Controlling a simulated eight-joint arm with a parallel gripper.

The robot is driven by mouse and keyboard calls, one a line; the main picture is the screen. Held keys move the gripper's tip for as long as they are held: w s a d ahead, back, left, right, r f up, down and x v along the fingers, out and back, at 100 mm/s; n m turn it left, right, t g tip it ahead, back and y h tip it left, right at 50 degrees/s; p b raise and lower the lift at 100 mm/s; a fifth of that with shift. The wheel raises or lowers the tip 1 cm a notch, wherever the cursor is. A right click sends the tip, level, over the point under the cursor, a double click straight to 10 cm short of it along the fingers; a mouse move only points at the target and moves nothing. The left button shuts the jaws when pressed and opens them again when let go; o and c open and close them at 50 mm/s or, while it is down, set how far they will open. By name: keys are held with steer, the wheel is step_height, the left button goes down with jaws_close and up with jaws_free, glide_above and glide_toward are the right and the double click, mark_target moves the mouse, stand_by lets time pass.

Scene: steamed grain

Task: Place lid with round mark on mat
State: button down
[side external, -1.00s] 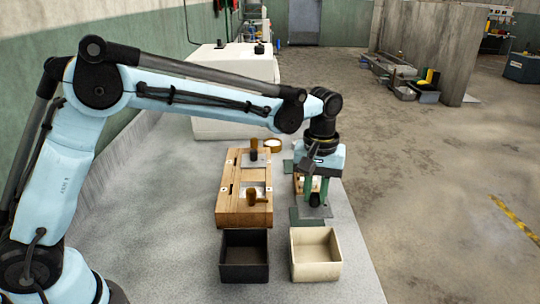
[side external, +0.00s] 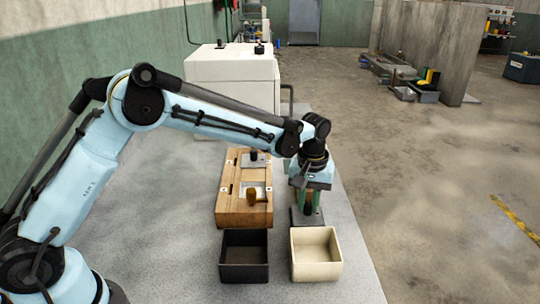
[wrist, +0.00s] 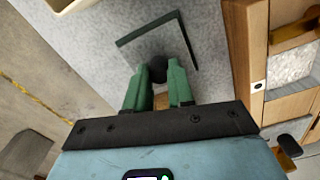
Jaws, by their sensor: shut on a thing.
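My gripper (wrist: 158,70) is shut on the dark knob (wrist: 158,67) of a flat grey lid (wrist: 143,50). No round mark shows on the part of the lid in sight. In the wrist view the lid lies over the dark green mat (wrist: 148,28), whose edge shows as strips along two sides. I cannot tell whether the lid touches the mat. In the side view my gripper (side external: 307,205) is upright, low over the table behind the cream box and right of the wooden block.
The wooden block (side external: 241,215) carries a lid with a black knob (side external: 253,156) and one with a brown knob (side external: 252,197). An open black box (side external: 244,262) and an open cream box (side external: 315,268) stand in front. A white machine (side external: 231,75) stands behind.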

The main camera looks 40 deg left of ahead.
mark_target(309, 203)
steer(key=shift+f, duration=0.15)
steer(key=c, duration=1)
jaws_free()
step_height(309, 203, up, 12)
steer(key=s+a+r+m+t, duration=0.2)
steer(key=s+a+r, duration=0.1)
steer(key=s+r, duration=0.15)
steer(key=shift+s+a+f+m+t, duration=0.65)
steer(key=shift+s+a+f+t, duration=0.3)
steer(key=shift+s, duration=1.75)
steer(key=shift+s+a+f+m+t, duration=0.75)
steer(key=shift+s+a, duration=0.4)
steer(key=shift+s, duration=1.5)
steer(key=shift+s+a+f+m+t, duration=0.6)
steer(key=shift+s+a+f+t, duration=0.4)
steer(key=shift+s, duration=1.7)
